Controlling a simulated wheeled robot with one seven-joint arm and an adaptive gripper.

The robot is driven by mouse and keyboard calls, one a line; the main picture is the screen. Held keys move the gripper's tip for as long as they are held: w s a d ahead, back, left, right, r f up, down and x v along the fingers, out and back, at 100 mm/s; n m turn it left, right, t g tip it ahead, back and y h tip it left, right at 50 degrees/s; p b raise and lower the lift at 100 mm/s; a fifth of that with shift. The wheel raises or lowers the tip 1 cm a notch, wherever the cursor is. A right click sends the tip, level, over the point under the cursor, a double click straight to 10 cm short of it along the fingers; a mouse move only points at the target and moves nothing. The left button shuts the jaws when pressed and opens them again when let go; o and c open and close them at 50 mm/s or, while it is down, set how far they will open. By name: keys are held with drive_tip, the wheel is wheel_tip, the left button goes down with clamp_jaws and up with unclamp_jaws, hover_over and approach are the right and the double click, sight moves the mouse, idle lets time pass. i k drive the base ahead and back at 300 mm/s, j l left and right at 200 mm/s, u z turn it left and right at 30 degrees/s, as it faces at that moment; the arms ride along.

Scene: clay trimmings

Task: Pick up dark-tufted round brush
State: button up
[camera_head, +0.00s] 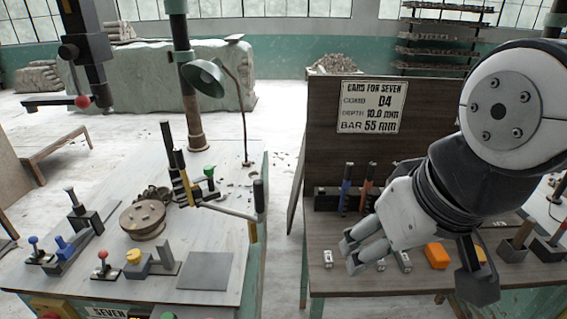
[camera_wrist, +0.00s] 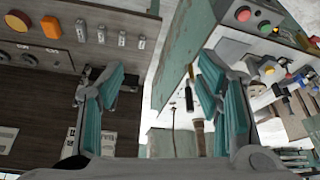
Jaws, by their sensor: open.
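I cannot pick out a dark-tufted round brush for certain in either view. Upright handles, one blue (camera_head: 346,188) and one orange-red (camera_head: 367,187), stand in a dark rack (camera_head: 325,200) on the right bench; their lower ends are hidden. My gripper (camera_head: 352,254) hangs over this bench in front of the rack, its fingers pointing left. In the wrist view my gripper (camera_wrist: 160,68) has its two teal-padded fingers wide apart, with nothing between them. The gap between the benches shows behind them.
The right bench (camera_head: 330,282) holds small metal pieces (camera_head: 328,258), an orange block (camera_head: 437,255) and dark blocks with handles (camera_head: 520,240). A sign board (camera_head: 372,107) rises behind. The left bench (camera_head: 205,271) carries a round wheel (camera_head: 143,219), levers and a lamp (camera_head: 203,77). A gap separates the benches.

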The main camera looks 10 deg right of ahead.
sight(529, 224)
drive_tip(key=z, duration=1.6)
drive_tip(key=u, duration=1.8)
drive_tip(key=z, duration=1.65)
drive_tip(key=i+j+z, duration=0.1)
drive_tip(key=z, duration=1.1)
